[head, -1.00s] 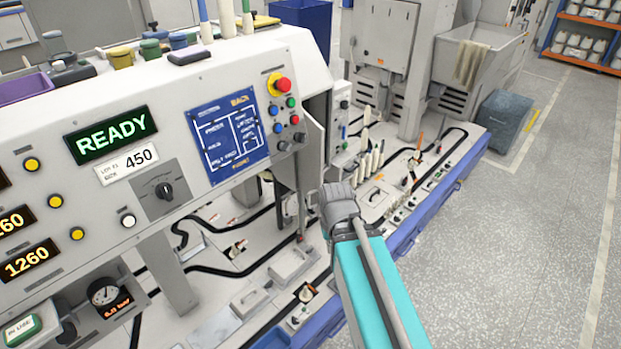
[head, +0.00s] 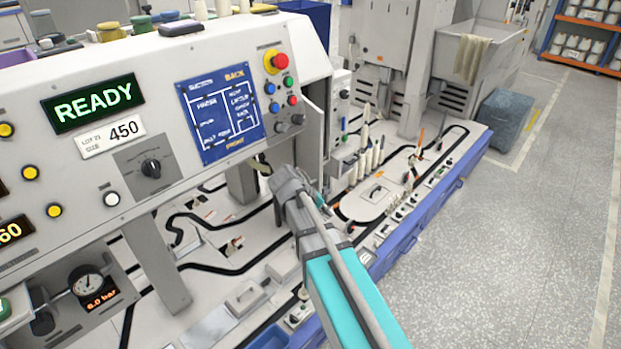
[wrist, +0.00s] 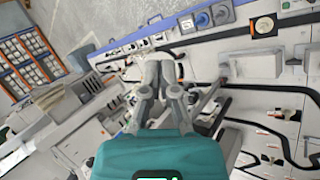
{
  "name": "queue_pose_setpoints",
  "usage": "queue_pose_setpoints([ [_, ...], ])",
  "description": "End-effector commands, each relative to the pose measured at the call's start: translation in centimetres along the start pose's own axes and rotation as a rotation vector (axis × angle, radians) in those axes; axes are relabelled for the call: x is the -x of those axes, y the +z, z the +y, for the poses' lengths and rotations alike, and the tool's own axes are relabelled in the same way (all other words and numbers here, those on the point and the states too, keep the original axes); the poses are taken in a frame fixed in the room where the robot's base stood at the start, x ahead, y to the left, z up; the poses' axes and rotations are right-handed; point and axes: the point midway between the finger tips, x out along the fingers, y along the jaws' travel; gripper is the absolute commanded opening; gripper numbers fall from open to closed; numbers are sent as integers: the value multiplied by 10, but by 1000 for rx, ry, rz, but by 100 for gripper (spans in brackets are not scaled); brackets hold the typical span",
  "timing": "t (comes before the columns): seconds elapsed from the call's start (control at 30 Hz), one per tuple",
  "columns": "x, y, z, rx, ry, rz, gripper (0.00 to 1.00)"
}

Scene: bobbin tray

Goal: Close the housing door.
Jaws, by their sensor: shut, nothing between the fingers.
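The white machine housing (head: 225,65) fills the left of the head view, with a READY screen and a control panel. A narrow grey panel (head: 309,145) hangs at its right end, below the buttons; it looks like the open housing door, seen nearly edge-on. My gripper (head: 284,180) is in front of and below this end of the housing, just left of the panel in the picture. Its tips are partly hidden by its own body in the head view. In the wrist view my gripper (wrist: 165,62) has its fingers together and empty. I cannot tell whether it touches the panel.
Below the housing lies a white deck (head: 215,235) with black tracks and small fittings. Several white spindles (head: 370,155) stand right of my gripper. A pressure gauge (head: 88,283) is at lower left. Open grey floor (head: 500,260) lies to the right.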

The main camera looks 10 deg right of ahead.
Motion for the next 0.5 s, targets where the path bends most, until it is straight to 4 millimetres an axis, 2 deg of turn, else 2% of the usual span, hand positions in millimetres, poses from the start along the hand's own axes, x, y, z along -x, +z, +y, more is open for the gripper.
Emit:
queue_pose_setpoints([
  [0.03,-4,-20,-9,11,63,7,0],
  [0.27,21,-77,-22,38,374,45,0],
  [0.5,66,-128,-45,36,677,101,0],
])
